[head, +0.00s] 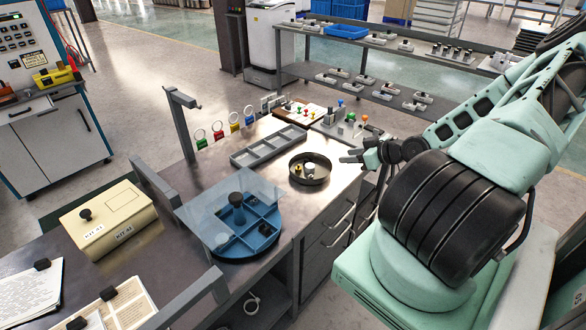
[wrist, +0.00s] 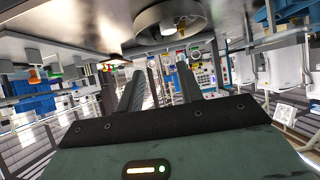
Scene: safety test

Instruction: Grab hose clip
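I cannot pick out a hose clip with certainty. A small pale ring-shaped piece (head: 252,304) lies on the low shelf under the bench. A round metal dish (head: 326,180) near the bench's right edge holds small brass and pale pieces, too small to identify. My gripper (head: 345,157) is just right of this dish, pointing left, apart from it. In the wrist view its two fingers (wrist: 160,88) stand apart with nothing held between them. The dish (wrist: 146,33) also shows at the top of that view.
A blue divided round tray (head: 262,246) has a clear sheet (head: 215,205) over part of it.

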